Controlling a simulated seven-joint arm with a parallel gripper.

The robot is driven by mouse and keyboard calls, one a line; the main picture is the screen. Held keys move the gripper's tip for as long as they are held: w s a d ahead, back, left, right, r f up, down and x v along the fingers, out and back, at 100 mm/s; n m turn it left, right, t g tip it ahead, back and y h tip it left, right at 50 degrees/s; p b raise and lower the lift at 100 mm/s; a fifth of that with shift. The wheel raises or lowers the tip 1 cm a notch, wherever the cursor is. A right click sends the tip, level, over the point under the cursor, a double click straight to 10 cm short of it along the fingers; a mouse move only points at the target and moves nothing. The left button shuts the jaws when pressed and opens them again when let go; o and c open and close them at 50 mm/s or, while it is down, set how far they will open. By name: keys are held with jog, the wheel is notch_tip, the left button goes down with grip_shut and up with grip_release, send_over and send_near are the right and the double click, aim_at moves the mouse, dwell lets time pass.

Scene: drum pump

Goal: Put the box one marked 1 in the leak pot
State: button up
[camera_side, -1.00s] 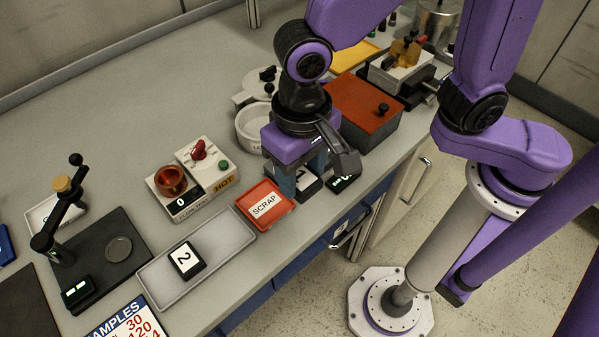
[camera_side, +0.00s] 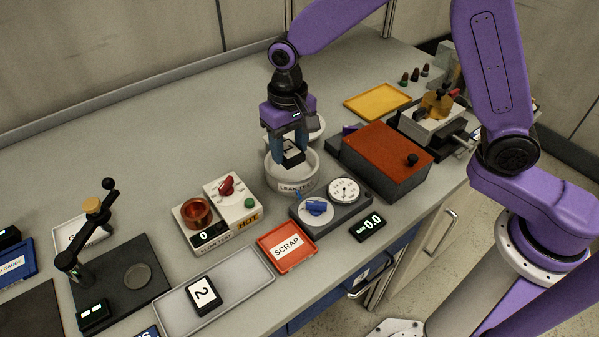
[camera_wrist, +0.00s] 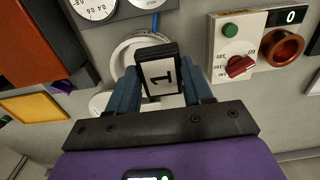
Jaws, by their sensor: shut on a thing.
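The box marked 1 (camera_wrist: 161,78) is a small black block with a white label, seen in the wrist view between my fingers. In the side view the same box (camera_side: 292,152) is at the mouth of the leak pot. My gripper (camera_side: 290,155) is shut on it and points down. The leak pot (camera_side: 297,188) is a round white pot labelled LEAK TEST. In the wrist view its white rim (camera_wrist: 121,50) shows behind the box. I cannot tell whether the box touches the pot's floor.
A gauge unit with a blue knob (camera_side: 317,207) stands in front of the pot. The flow test unit (camera_side: 204,228) is to the left, the orange-lidded box (camera_side: 385,155) to the right. A red SCRAP tray (camera_side: 287,247) and a grey tray with box 2 (camera_side: 203,292) lie nearer.

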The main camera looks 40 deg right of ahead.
jog(key=shift+w+d+f, duration=0.6)
jog(key=shift+w+f, duration=0.1)
jog(key=shift+f, duration=0.2)
jog(key=shift+w+d+f, duration=0.65)
jog(key=shift+w+f, duration=0.05)
jog(key=shift+f, duration=0.15)
jog(key=shift+w+d+f, duration=0.6)
jog(key=shift+w+f, duration=0.1)
jog(key=shift+f, duration=0.2)
jog(key=shift+f, duration=2.65)
dwell(0.7)
jog(key=o, duration=1.4)
jog(key=shift+r, duration=0.15)
jog(key=shift+o, duration=0.3)
notch_tip(320, 180, up, 8)
dwell(0.4)
